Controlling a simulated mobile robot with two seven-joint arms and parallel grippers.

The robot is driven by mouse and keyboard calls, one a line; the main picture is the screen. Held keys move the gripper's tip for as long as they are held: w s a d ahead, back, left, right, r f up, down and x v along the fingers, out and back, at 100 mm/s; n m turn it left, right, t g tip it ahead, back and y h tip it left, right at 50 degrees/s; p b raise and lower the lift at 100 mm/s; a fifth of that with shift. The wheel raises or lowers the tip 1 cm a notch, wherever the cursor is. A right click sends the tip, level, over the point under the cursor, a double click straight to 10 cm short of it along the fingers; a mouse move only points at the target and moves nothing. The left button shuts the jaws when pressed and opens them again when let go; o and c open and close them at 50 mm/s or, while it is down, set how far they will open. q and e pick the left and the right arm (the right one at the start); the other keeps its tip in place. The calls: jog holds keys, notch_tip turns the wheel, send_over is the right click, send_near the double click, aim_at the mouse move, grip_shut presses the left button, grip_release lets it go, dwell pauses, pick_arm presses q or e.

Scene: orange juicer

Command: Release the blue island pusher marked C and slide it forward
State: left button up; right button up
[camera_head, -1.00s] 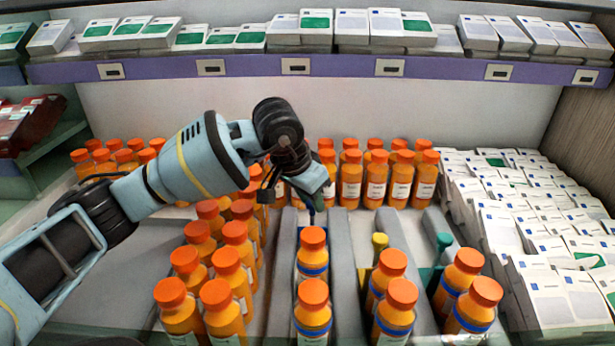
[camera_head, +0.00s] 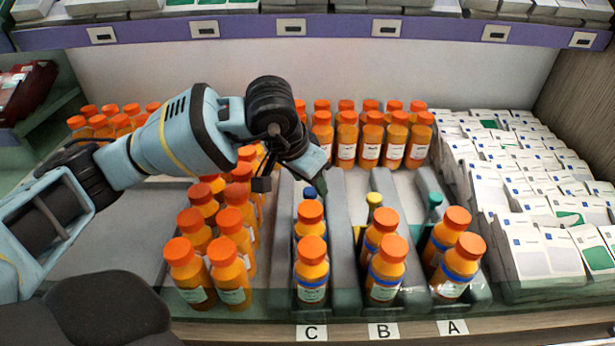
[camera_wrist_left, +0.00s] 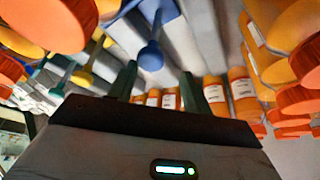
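The blue pusher (camera_head: 309,193) stands in the lane marked C (camera_head: 311,333), behind two orange bottles (camera_head: 311,270) with blue bands. Its round blue knob also shows in the left wrist view (camera_wrist_left: 151,56). My left gripper (camera_head: 318,168) reaches in from the left, just above and behind the knob in the head view. In the left wrist view its two dark green fingers (camera_wrist_left: 160,72) stand apart, with the knob seen between their tips. No contact shows, and I cannot tell the exact gap. My right gripper is not in view.
Yellow (camera_head: 374,199) and green (camera_head: 434,200) pushers stand in lanes B and A, behind more orange bottles. Grey dividers (camera_head: 341,235) separate the lanes. Loose orange bottles (camera_head: 230,257) stand close on the left. White boxes (camera_head: 540,240) fill the right. A purple-edged shelf (camera_head: 345,26) hangs above.

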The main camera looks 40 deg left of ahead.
pick_arm(q)
jog(key=shift+a+r, duration=0.1)
jog(key=p+v, duration=0.1)
jog(key=v, duration=0.6)
jog(key=shift+r+p, duration=0.35)
jog(key=shift+p, duration=0.05)
jog(key=shift+s, duration=0.15)
jog(key=shift+f, duration=0.1)
